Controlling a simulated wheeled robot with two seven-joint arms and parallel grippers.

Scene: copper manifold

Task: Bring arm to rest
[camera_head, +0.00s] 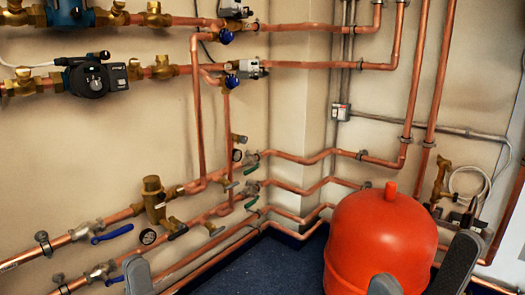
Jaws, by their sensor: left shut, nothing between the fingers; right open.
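My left gripper (137,274) shows at the bottom edge, left of centre, as a grey rounded tip in front of the lower copper pipes. It is shut and holds nothing. My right gripper (421,268) is at the bottom right, with two dark grey fingers spread apart and nothing held between them. Its fingers overlap the lower right of the red tank (372,235) in the picture; I cannot tell how far apart they are in depth. The rest of both arms is out of frame.
Copper pipes (198,110) run along the walls, with blue-handled valves (112,234), a brass valve body (154,200) and a pump (90,78) at left. A grey junction box (341,112) is on the back wall. Some dark blue floor (265,268) is clear left of the tank.

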